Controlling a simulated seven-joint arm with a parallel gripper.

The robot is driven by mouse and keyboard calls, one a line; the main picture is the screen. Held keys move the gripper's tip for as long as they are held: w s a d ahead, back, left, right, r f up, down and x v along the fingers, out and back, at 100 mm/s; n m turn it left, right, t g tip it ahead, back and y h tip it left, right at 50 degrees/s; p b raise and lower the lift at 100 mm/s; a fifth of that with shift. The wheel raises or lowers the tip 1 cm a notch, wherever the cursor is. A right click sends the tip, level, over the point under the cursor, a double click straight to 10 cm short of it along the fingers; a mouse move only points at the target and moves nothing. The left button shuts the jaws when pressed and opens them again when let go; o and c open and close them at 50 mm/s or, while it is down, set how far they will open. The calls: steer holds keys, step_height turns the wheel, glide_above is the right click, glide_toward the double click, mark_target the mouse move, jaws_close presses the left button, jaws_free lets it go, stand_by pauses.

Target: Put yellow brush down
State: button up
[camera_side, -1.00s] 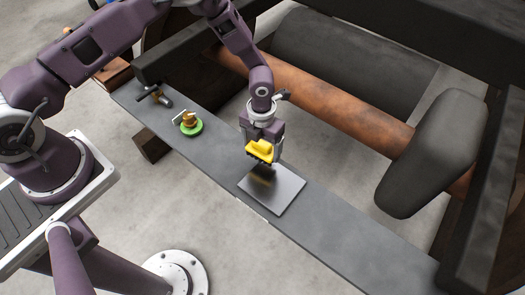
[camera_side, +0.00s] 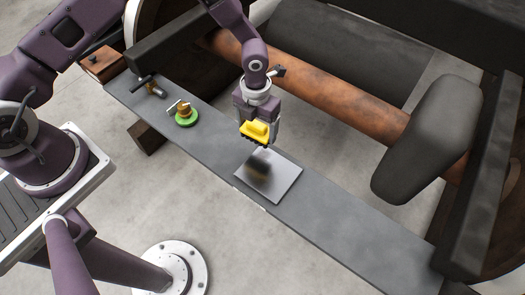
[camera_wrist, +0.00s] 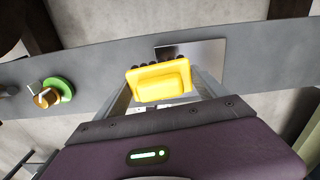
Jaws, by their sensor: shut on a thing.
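The yellow brush (camera_side: 256,129) is held in my gripper (camera_side: 257,127), with its dark bristles facing down. It hangs above the far-left part of a shiny metal plate (camera_side: 280,183), with its dark reflection showing in the plate. A gap between the bristles and the plate appears to remain. In the wrist view the yellow brush (camera_wrist: 158,81) sits between my fingers, and part of the metal plate (camera_wrist: 205,52) shows behind it. My gripper is shut on the brush.
The plate lies on a long grey beam (camera_side: 345,230). A green disc with a brass fitting (camera_side: 186,117) and a dark T-handled tool (camera_side: 150,86) lie on its left part. A rusty axle (camera_side: 330,90) and a dark rounded block (camera_side: 425,140) stand behind. The beam's right part is clear.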

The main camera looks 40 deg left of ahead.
steer(key=s+a+m, duration=0.1)
steer(key=s+a, duration=0.3)
steer(key=a, duration=0.7)
steer(key=f, duration=0.9)
steer(key=shift+s+d+f, duration=0.1)
steer(key=shift+s, duration=0.1)
steer(key=shift+f, duration=0.15)
steer(key=o, duration=1.2)
steer(key=shift+o, duration=0.2)
steer(key=a+r+n+t+y, duration=0.2)
steer(key=r+n, duration=0.7)
steer(key=r, duration=1.8)
steer(key=s+a+r+n+y, duration=0.1)
steer(key=s+r+n, duration=0.2)
steer(key=r+n, duration=0.25)
steer(key=s+a+r+n, duration=0.1)
steer(key=s+r+n, duration=0.25)
steer(key=r, duration=0.25)
steer(key=s+d+r+n+t+h, duration=0.1)
steer(key=s+d+r+n, duration=0.1)
steer(key=s+r+n, duration=0.2)
steer(key=s+d+r+n+t+h, duration=0.2)
steer(key=s+r+n, duration=0.3)
steer(key=s+n, duration=0.5)
steer(key=d+n, duration=0.1)
steer(key=n, duration=0.3)
steer(key=shift+d+t, duration=0.2)
steer(key=shift+t, duration=0.1)
